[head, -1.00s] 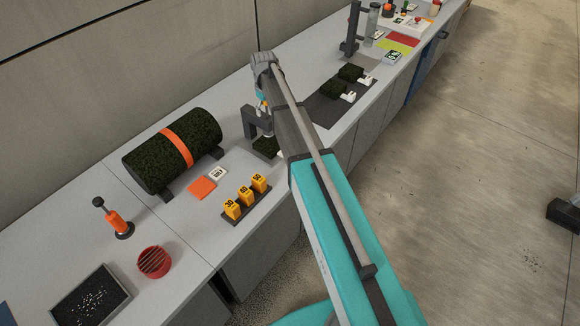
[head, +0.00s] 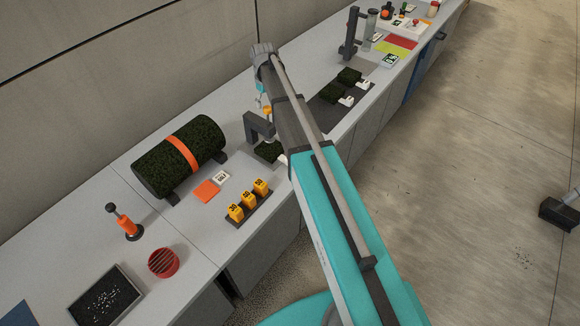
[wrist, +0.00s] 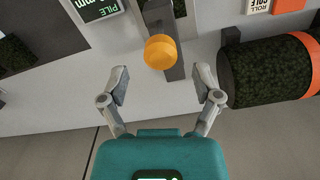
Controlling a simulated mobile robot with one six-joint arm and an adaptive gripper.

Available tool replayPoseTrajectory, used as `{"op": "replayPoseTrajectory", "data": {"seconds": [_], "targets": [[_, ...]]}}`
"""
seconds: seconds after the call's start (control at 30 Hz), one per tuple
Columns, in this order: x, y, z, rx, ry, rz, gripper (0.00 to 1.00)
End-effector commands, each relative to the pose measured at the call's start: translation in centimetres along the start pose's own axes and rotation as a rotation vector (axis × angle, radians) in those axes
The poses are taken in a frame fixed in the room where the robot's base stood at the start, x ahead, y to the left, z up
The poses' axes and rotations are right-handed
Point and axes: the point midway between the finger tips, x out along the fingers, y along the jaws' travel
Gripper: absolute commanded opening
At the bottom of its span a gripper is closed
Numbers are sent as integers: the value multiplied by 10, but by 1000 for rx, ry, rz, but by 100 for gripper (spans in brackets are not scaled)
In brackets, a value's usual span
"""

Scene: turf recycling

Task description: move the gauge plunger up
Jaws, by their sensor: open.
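The gauge is a dark grey bracket stand (head: 255,126) on the bench, with a turf sample (head: 268,151) under its arm. Its plunger has an orange-yellow round knob (head: 268,110) on top. In the wrist view the knob (wrist: 161,52) lies just beyond the fingertips, near the middle of the gap, with the dark bracket (wrist: 176,68) behind it. My gripper (wrist: 164,88) is open and empty, with one finger to each side and nothing between them. In the head view it hangs above the knob, small and partly hidden. The plunger's shaft is hidden under the knob.
A turf roll with an orange band (head: 180,157) lies left of the gauge; it is at the right in the wrist view. A rack of yellow numbered blocks (head: 248,202) stands in front. A "PILE mm" display (wrist: 97,9) is beside the gauge. Turf pieces (head: 349,76) lie beyond.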

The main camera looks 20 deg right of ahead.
Motion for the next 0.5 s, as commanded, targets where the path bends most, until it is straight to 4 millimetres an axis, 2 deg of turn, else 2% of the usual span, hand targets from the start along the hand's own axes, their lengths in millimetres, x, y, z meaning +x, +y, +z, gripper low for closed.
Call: {"op": "replayPoseTrajectory", "data": {"seconds": [0.03, 0.5], "targets": [[-9, 0, 0, 0, 0, 0, 82], [-47, 0, 0, 0, 0, 0, 82]]}}
